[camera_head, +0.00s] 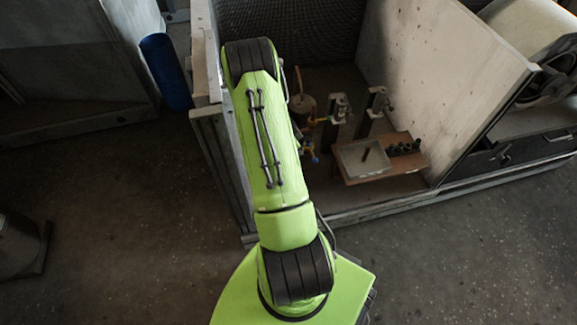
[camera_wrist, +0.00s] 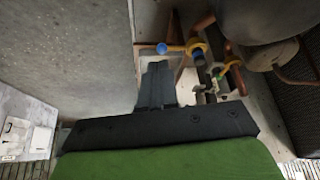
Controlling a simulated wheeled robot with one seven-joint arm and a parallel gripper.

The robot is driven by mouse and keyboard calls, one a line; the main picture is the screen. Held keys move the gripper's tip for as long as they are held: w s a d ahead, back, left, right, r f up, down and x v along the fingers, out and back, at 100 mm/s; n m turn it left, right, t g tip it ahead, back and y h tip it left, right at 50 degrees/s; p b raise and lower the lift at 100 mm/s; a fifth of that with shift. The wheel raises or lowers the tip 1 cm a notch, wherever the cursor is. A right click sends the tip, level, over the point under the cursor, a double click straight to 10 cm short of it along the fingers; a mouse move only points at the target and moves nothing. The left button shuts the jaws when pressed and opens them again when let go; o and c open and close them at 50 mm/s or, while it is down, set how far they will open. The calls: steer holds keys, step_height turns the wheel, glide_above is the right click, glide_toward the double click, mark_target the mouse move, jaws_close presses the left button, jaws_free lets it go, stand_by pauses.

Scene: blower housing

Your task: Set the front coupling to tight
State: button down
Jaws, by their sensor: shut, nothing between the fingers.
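In the wrist view, a lever with a blue ball end (camera_wrist: 162,48) and a yellow part (camera_wrist: 196,47) sits on a pipe fitting just beyond my fingertips. A second fitting with a yellow and green part (camera_wrist: 222,72) is to its right. I cannot tell which is the front coupling or how it is set. My gripper (camera_wrist: 158,66) is shut and empty, its tips just below the blue ball in the picture; contact is unclear. In the head view, the yellow fitting (camera_head: 316,122) and a blue end (camera_head: 314,158) show right of my arm, which hides my gripper.
A wooden board with a grey tray (camera_head: 362,158) and several dark knobs (camera_head: 403,147) is right of the fittings. Pale housing walls (camera_head: 445,75) stand on both sides. A round tank (camera_wrist: 262,18) is close at the upper right in the wrist view. A blue cylinder (camera_head: 166,72) stands outside, left.

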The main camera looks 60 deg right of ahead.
mark_target(313, 156)
steer(key=shift+s, duration=0.1)
steer(key=b+x, duration=0.2)
steer(key=x, duration=0.8)
steer(key=shift+b, duration=0.4)
